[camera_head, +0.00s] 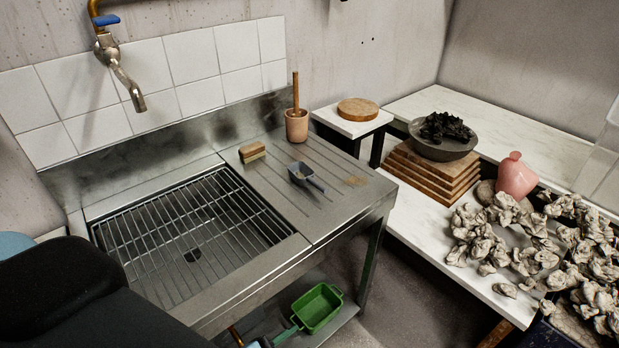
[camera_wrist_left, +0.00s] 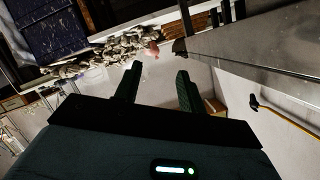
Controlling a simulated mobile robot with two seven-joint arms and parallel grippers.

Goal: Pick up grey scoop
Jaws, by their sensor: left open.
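The grey scoop (camera_head: 303,174) lies on the ribbed metal drainboard to the right of the sink grate in the head view. Its bowl points to the back left and its handle to the front right. My left gripper (camera_wrist_left: 156,82) shows in the left wrist view with its two dark fingers apart and nothing between them. It is well away from the scoop, which I cannot make out in the wrist view. My right gripper is in neither view.
A wooden brush (camera_head: 252,152) and a terracotta cup with a wooden pestle (camera_head: 297,124) stand behind the scoop. A tap (camera_head: 122,72) hangs over the sink grate (camera_head: 170,240).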

